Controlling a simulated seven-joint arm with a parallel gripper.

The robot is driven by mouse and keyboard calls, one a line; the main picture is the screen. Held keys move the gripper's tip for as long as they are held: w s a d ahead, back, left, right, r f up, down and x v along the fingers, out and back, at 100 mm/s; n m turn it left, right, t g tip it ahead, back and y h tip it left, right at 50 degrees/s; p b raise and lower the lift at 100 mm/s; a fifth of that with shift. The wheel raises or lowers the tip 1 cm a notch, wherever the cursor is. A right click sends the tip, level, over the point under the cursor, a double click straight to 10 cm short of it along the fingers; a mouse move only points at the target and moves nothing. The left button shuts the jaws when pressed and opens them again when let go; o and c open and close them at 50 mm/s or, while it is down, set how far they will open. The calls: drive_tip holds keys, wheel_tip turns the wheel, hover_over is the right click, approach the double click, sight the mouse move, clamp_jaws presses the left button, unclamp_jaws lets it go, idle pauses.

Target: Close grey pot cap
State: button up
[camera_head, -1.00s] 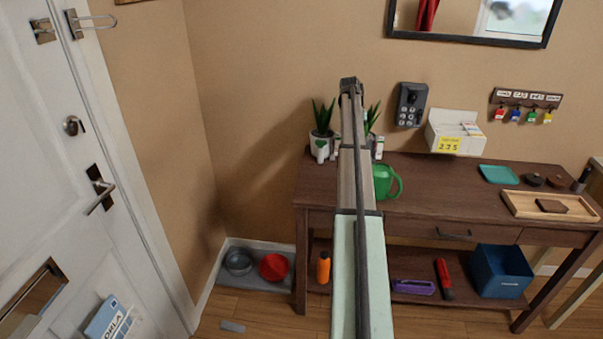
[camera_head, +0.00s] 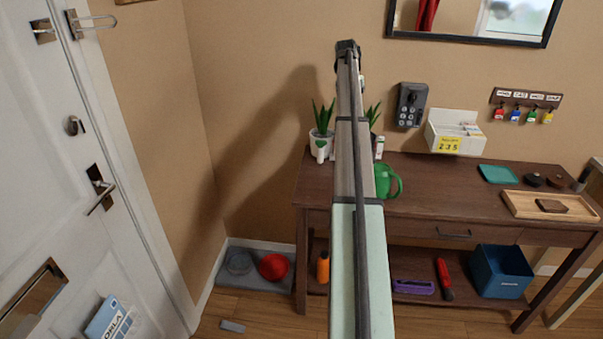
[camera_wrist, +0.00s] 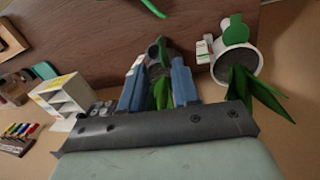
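A grey pot (camera_wrist: 155,56) with a green plant (camera_wrist: 162,94) shows between my fingers in the wrist view. A round dark part is on its side; I cannot tell whether this is the cap or an opening. In the head view the plant's leaves (camera_head: 373,113) show just right of my arm, and the arm hides its pot. My gripper (camera_wrist: 158,84) is open, with its two blue fingers apart on either side of the plant. I cannot tell whether they touch anything. The head view does not show the fingers.
A white pot (camera_head: 321,146) with a plant stands left of my arm on the wooden table (camera_head: 430,190). The table's front middle is clear.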

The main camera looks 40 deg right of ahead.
drive_tip(key=a+f+g, duration=0.1)
drive_tip(key=a+f, duration=0.8)
drive_tip(key=a, duration=0.3)
drive_tip(key=s+a+f+n+g, duration=0.1)
drive_tip(key=a+f, duration=0.7)
drive_tip(key=a, duration=0.4)
drive_tip(key=shift+s+a+f+y, duration=0.15)
drive_tip(key=shift+s+f+y, duration=0.15)
drive_tip(key=shift+f, duration=0.1)
drive_tip(key=shift+o, duration=0.3)
